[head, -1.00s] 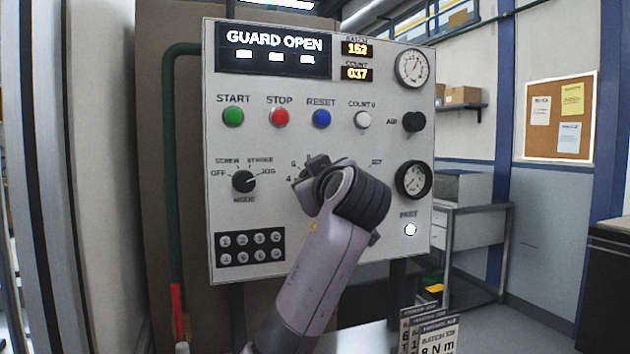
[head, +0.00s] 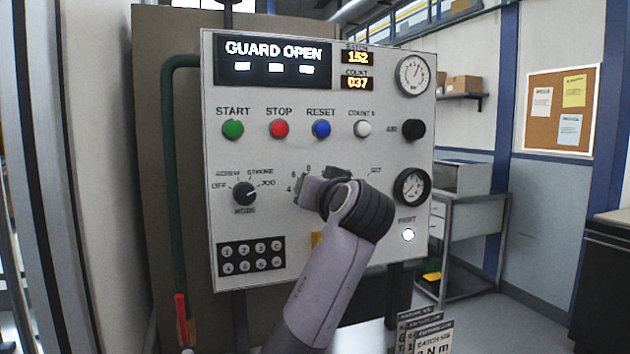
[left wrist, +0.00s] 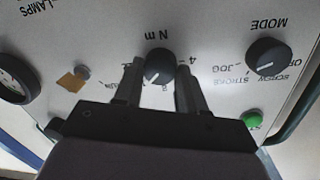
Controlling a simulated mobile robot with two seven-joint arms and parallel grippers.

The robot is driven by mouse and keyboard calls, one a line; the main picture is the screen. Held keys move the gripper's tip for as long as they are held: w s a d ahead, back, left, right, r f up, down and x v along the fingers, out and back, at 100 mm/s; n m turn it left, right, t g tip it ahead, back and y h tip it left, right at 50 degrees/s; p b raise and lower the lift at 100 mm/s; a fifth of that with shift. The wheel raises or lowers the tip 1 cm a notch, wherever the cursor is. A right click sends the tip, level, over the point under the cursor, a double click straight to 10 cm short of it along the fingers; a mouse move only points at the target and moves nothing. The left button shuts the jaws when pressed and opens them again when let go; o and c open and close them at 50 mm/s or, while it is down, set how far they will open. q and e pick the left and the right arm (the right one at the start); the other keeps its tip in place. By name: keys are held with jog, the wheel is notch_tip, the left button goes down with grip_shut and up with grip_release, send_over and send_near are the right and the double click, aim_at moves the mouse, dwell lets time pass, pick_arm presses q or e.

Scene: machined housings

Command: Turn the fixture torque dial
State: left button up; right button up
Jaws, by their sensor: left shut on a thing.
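The torque dial (left wrist: 160,64) is a round black knob with a white mark, under the upside-down label "N m" on the panel, in the left wrist view. My left gripper (left wrist: 159,72) has one finger on each side of it and is shut on it. The white mark points toward the bottom of the wrist view; the exact reading is unclear. My right gripper is not in view.
The light grey control panel (head: 300,165) also carries the black MODE knob (head: 245,193), the green START button (head: 233,128), red STOP button (head: 279,128) and blue RESET button (head: 321,128). Its display reads "GUARD OPEN". Batch cards (head: 432,335) stand at the lower right.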

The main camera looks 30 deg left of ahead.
pick_arm(q)
jog(key=m, duration=0.8)
jog(key=shift+w+d+g+p, duration=0.1)
jog(key=shift+g+p, duration=0.25)
jog(key=shift+g, duration=0.05)
dwell(0.3)
jog(key=o, duration=1.1)
jog(key=shift+c, duration=0.2)
jog(key=shift+d, duration=0.1)
jog(key=b+v, duration=0.2)
jog(key=v, duration=0.5)
jog(key=shift+f, duration=0.1)
